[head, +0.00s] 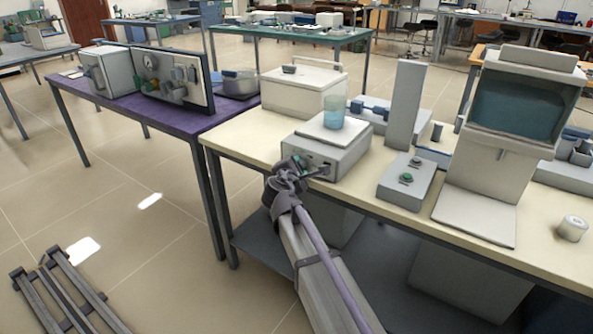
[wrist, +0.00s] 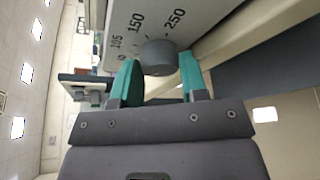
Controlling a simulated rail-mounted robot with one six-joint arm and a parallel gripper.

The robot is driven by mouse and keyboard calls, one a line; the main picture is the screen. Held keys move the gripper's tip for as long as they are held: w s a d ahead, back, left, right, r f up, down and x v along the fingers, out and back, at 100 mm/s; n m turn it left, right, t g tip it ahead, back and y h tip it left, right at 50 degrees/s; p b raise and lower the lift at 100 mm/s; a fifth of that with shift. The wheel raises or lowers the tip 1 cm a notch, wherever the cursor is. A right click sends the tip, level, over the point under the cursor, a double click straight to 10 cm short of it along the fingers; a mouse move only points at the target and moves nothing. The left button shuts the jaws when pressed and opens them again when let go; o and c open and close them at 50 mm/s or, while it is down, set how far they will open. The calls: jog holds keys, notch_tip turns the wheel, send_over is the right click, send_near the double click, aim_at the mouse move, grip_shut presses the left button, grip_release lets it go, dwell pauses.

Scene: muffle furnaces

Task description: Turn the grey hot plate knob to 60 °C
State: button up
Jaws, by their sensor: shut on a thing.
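The hot plate (head: 345,158) is a light grey box on the cream bench, with a white top plate. Its front panel fills the top of the wrist view (wrist: 195,15), with a printed scale reading 105, 150 and 250. The grey round knob (wrist: 158,57) sits below these numbers, between the green fingertips of my gripper (wrist: 158,78). My gripper (head: 318,171) is shut on the knob at the front of the hot plate in the head view. No pointer mark on the knob can be made out. The 60 mark cannot be read, and the gripper hides the knob in the head view.
A beaker of blue liquid (head: 333,113) stands on the hot plate. A white box (head: 300,90) is behind. Open floor lies left of the bench.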

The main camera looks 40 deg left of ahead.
jog(key=shift+d+f+m+t+y+b, duration=0.15)
jog(key=shift+m+t+y+b, duration=0.25)
jog(key=shift+m+b, duration=0.55)
jog(key=shift+a+f+m+t+y+b, duration=0.1)
jog(key=shift+m+t+y+b, duration=0.4)
jog(key=shift+m, duration=0.75)
jog(key=o, duration=0.9)
jog(key=shift+r, duration=0.15)
